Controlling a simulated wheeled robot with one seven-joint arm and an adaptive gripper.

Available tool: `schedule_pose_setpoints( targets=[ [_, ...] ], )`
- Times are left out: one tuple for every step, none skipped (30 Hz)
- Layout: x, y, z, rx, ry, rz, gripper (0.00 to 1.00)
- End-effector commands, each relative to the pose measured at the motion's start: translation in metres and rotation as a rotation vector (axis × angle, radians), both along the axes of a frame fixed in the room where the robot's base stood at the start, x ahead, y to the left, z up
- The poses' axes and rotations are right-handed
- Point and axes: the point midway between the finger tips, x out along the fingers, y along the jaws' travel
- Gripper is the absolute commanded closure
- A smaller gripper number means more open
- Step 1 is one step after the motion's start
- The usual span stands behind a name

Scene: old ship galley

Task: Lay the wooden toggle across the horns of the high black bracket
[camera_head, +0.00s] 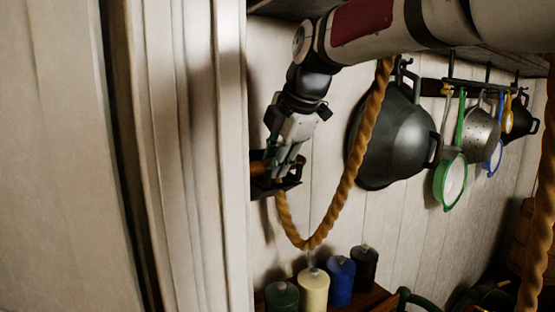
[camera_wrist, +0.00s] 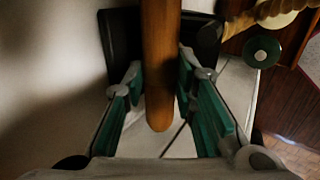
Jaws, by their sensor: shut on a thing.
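The wooden toggle (camera_wrist: 160,65) is a smooth brown rod. In the wrist view it runs from the top edge down between my fingers, with its rounded end toward me. My gripper (camera_wrist: 161,75) is shut on it with green-padded fingers. The black bracket (camera_wrist: 119,42) shows behind on both sides of the toggle. In the head view my gripper (camera_head: 281,166) is at the bracket (camera_head: 274,188) on the white wall, and a bit of the toggle (camera_head: 259,167) shows left of the fingers. Whether the toggle touches the horns is hidden.
A thick rope (camera_head: 311,243) loops down from the bracket area and up past a dark wok (camera_head: 393,135). Strainers and a colander (camera_head: 481,135) hang to the right. A white door frame (camera_head: 190,150) stands close left.

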Motion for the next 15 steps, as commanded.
schedule_pose_setpoints(
  targets=[
    [0.0001, -0.0001, -0.0001, 0.001, -0.001, 0.0, 1.0],
    [-0.0001, 0.0, -0.0001, 0.001, -0.001, 0.0, 1.0],
    [-0.0001, -0.0001, 0.0002, 0.001, -0.001, 0.0, 1.0],
    [-0.0002, 0.0, 0.0002, 0.001, -0.001, 0.0, 1.0],
    [-0.0002, 0.0, 0.0003, 0.001, -0.001, 0.0, 1.0],
    [-0.0002, 0.0, 0.0003, 0.001, -0.001, 0.0, 1.0],
    [-0.0002, 0.0, 0.0003, 0.001, -0.001, 0.0, 0.7],
    [-0.0002, 0.0, 0.0003, 0.001, -0.001, 0.0, 0.63],
    [-0.0002, 0.0, 0.0003, 0.001, -0.001, 0.0, 0.54],
    [-0.0002, -0.0001, 0.0003, 0.001, -0.001, 0.0, 0.51],
    [-0.0001, -0.0001, 0.0004, 0.001, -0.001, 0.0, 0.51],
    [-0.0001, -0.0001, 0.0004, 0.001, -0.001, 0.0, 0.51],
    [-0.0001, -0.0001, 0.0005, 0.001, -0.002, 0.0, 0.51],
    [-0.0001, -0.0001, 0.0005, 0.001, -0.002, 0.0, 0.51],
    [-0.0001, -0.0001, 0.0005, 0.001, -0.002, 0.0, 0.51]
  ],
)
